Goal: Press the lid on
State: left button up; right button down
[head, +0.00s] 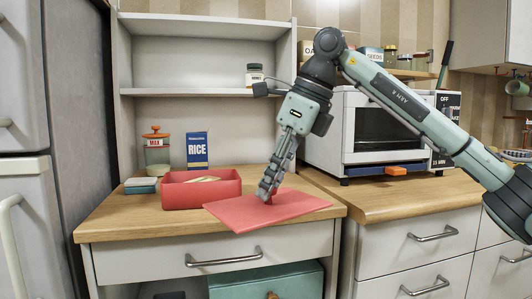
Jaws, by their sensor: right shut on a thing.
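A red open box (172,194) stands on the wooden counter with something pale inside. A flat red lid (300,205) is to the right of the box and partly in front of it, turned at an angle to it. The box's top is uncovered. My right gripper (266,193) points down over the lid, shut on its small raised handle; the fingers hide most of the handle. I cannot tell whether the lid rests on the counter or hangs just above it. My left gripper is not in view.
A blue rice box (197,150), a jar with an orange lid (157,153) and a small teal container (140,186) stand behind and left of the box. A toaster oven (385,130) stands on the right counter. The front left of the wooden counter (125,215) is clear.

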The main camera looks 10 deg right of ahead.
jog(key=s+d+f+n+g+h, duration=0.1)
jog(key=s+f+n+g, duration=0.1)
jog(key=f+n, duration=0.6)
jog(key=s+d+f+n+g+h, duration=0.1)
jog(key=s+d+f+n+g, duration=0.1)
jog(key=f+n, duration=0.6)
jog(key=s+d+f+n+g+h, duration=0.2)
jog(key=f+n, duration=0.7)
jog(key=f, duration=0.5)
jog(key=s+g, duration=0.1)
jog(key=s, duration=0.1)
jog(key=shift+s+f, duration=0.4)
